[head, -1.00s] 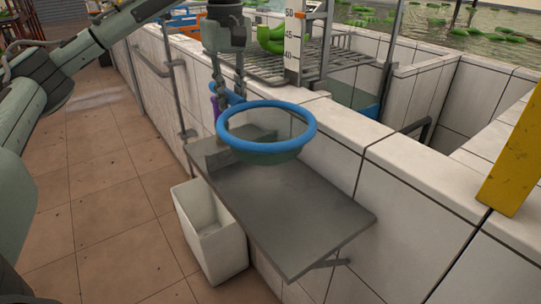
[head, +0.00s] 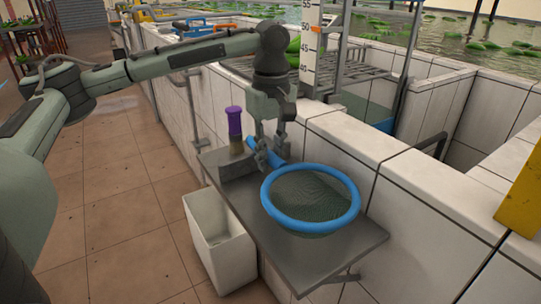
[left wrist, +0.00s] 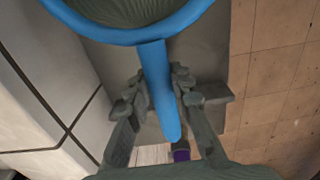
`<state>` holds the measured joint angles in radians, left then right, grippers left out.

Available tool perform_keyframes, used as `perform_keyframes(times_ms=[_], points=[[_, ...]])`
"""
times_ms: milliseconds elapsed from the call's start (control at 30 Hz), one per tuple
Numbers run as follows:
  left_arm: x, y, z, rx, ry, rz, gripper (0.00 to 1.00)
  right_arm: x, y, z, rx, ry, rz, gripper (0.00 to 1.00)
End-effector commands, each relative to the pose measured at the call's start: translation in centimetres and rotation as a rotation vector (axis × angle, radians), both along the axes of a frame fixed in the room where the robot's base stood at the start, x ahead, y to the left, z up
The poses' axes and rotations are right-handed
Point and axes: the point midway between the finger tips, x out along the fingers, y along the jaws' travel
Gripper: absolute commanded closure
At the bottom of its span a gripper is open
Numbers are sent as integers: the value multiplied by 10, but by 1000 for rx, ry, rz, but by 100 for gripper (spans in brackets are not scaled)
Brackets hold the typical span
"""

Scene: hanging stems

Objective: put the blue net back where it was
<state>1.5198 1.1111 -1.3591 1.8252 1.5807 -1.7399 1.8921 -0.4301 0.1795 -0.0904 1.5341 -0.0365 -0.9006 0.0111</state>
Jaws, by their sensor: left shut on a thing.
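The blue net (head: 312,224) is a blue hoop with dark mesh and a short blue handle. In the head view its hoop is over the grey shelf (head: 335,262); I cannot tell whether the mesh touches the shelf. My left gripper (head: 270,150) is shut on the handle, which also shows between its fingers in the left wrist view (left wrist: 158,90). The hoop (left wrist: 120,36) fills the top of that view. My right gripper is not in view.
A purple-handled tool (head: 234,122) stands in a grey block (head: 226,162) at the shelf's back left, close to my gripper. A white bin (head: 218,245) is below the shelf. A tiled wall (head: 400,200) runs behind it. A yellow post (head: 522,205) is at right.

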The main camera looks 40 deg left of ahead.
Motion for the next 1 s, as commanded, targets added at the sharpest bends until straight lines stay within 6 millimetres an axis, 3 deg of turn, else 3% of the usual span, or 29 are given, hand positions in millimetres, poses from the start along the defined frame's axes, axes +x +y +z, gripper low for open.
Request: perform_keyframes(times_ms=[133, 167, 333, 733, 1000], points=[[0, 0, -2, 0, 0, 0, 100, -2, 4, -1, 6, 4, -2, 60], [0, 0, -3, 0, 1, 0, 78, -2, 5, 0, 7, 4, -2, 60], [0, 0, -2, 0, 0, 0, 58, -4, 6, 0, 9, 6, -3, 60], [0, 0, 7, 0, -1, 0, 58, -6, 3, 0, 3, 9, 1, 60], [1, -1, 61, -1, -3, -1, 58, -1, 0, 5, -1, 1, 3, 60]])
